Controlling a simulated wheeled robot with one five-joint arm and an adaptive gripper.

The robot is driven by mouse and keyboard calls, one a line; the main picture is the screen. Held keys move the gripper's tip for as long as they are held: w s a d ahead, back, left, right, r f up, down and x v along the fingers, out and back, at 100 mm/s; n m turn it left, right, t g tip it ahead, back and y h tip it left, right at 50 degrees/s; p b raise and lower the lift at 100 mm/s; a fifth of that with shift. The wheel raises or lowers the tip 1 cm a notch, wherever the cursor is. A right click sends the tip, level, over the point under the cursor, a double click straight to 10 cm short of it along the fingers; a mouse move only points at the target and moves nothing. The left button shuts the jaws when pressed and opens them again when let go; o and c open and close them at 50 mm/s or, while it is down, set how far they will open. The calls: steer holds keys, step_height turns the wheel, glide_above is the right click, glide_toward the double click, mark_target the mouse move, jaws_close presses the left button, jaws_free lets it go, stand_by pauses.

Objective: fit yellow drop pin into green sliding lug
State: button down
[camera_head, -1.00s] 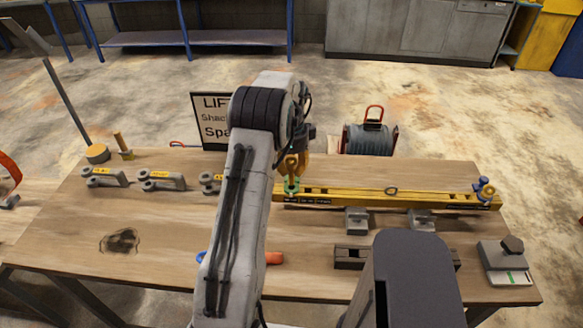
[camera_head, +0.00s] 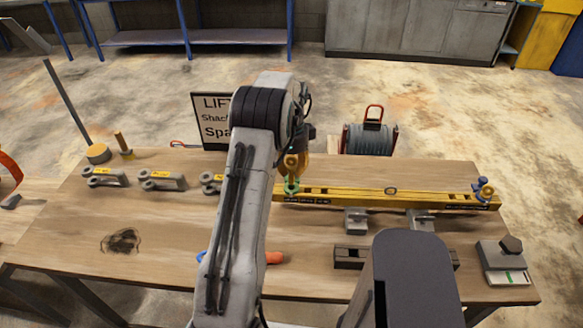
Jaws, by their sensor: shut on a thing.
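The yellow drop pin (camera_head: 291,161) is upright at the left end of the yellow beam, directly over the green sliding lug (camera_head: 292,186). Its lower end meets the lug's top in this view; I cannot tell how deep it sits. The lug is a small green piece on the beam. My gripper (camera_head: 296,153) is shut on the pin's upper part. My own arm hides much of the fingers.
The yellow beam (camera_head: 350,196) runs right along the bench to a blue fitting (camera_head: 484,188). A sign (camera_head: 210,118) and cable reel (camera_head: 369,138) stand behind.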

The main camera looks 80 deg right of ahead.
mark_target(292, 182)
steer(key=shift+b, duration=0.5)
stand_by(0.6)
steer(key=shift+f+b, duration=1.3)
steer(key=shift+f, duration=0.5)
steer(key=c, duration=1)
jaws_free()
steer(key=shift+r, duration=0.1)
steer(key=shift+h, duration=0.3)
steer(key=shift+r, duration=0.3)
steer(key=r, duration=1.1)
steer(key=shift+a+r, duration=0.15)
steer(key=shift+a, duration=0.1)
